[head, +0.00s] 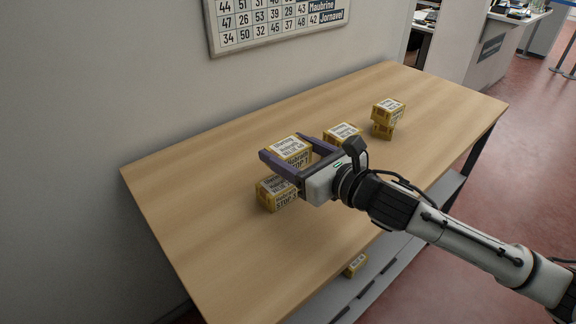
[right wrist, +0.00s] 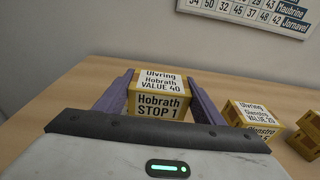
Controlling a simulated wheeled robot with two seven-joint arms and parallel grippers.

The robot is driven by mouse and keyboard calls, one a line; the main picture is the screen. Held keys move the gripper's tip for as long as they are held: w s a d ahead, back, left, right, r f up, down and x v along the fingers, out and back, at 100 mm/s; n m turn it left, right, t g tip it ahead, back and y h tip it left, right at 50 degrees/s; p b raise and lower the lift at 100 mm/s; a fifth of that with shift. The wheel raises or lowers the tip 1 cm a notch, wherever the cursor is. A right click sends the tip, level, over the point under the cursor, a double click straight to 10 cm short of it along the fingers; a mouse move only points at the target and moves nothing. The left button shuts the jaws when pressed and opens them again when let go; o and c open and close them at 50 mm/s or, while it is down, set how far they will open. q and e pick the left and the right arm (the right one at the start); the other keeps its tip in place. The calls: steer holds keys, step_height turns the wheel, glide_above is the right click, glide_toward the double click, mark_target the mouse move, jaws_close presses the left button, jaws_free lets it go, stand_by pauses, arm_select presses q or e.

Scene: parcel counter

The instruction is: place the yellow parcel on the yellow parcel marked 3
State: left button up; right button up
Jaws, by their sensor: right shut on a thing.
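My right gripper (head: 283,147) has its purple fingers on both sides of a yellow parcel (head: 291,149) with white labels. In the right wrist view this parcel (right wrist: 157,90) reads "Hobrath STOP 1" and "VALUE 40", and sits level between the fingers. Another yellow parcel (head: 275,195) stands on the table just below the gripper in the head view, partly covered by it; I cannot read its number surely. I cannot tell the height gap between the two. Which parcel is marked 3 is too small to tell. My left gripper is not in view.
Another yellow parcel (head: 342,131) stands behind my gripper. Two more parcels are stacked, the upper one (head: 388,108) slightly askew on the lower one (head: 382,130). A small parcel (head: 355,265) lies on the low shelf. The wooden table (head: 190,215) is clear at left and front.

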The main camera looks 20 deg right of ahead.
steer(key=shift+f, duration=1.7)
steer(key=shift+f+b, duration=0.15)
steer(key=shift+b, duration=0.15)
steer(key=o, duration=1.2)
steer(key=shift+c, duration=0.2)
steer(key=b+v, duration=0.1)
steer(key=v, duration=1)
steer(key=shift+s+d, duration=0.1)
steer(key=shift+s, duration=0.4)
